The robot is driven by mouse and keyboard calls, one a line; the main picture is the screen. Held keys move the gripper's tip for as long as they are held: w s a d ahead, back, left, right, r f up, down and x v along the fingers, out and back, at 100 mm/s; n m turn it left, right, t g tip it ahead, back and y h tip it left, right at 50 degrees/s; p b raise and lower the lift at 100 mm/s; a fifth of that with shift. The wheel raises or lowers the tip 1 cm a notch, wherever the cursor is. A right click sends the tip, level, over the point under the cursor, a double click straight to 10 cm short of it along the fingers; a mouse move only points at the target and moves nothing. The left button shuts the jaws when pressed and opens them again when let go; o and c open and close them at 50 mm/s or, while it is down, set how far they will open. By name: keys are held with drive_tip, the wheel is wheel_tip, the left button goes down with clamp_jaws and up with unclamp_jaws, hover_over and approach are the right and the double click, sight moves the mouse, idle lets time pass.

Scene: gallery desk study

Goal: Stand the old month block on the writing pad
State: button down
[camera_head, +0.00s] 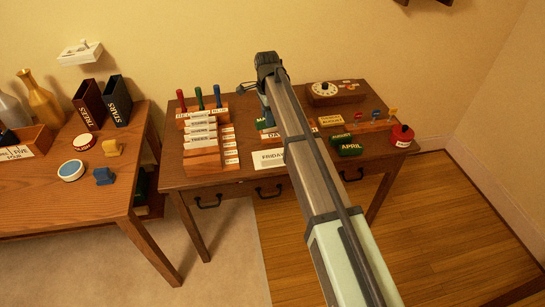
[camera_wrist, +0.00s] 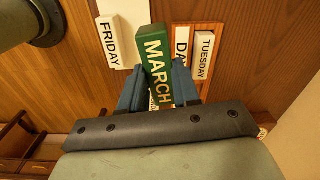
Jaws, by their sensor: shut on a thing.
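The green MARCH block (camera_wrist: 155,45) is between the fingers of my gripper (camera_wrist: 160,80) in the wrist view. My gripper is shut on it. In the head view my gripper (camera_head: 265,108) is over the middle of the desk, and my arm hides much of the area around it. A pale sheet, apparently the writing pad (camera_wrist: 132,12), shows between the FRIDAY block (camera_wrist: 111,42) and the MARCH block. A wooden board with a DAY label (camera_wrist: 181,45) lies beside MARCH. I cannot tell whether MARCH touches the board.
A TUESDAY block (camera_wrist: 203,55) is on the board. Green blocks, one reading APRIL (camera_head: 350,149), lie right of my arm. A red pot (camera_head: 401,136) stands at the desk's right edge. A wooden rack (camera_head: 202,155) with white blocks is at left.

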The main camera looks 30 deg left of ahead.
drive_tip(key=shift+m, duration=0.8)
drive_tip(key=shift+s+d+f, duration=0.35)
drive_tip(key=shift+d+f, duration=0.05)
drive_tip(key=shift+f, duration=1.3)
drive_tip(key=shift+s+d+f, duration=0.4)
drive_tip(key=shift+d+f, duration=0.05)
drive_tip(key=shift+f, duration=1.3)
drive_tip(key=shift+s+d+f, duration=0.35)
drive_tip(key=shift+d+f, duration=0.05)
drive_tip(key=shift+f, duration=1.3)
drive_tip(key=shift+f, duration=0.15)
drive_tip(key=c, duration=1.1)
unclamp_jaws()
wheel_tip(320, 180, up, 12)
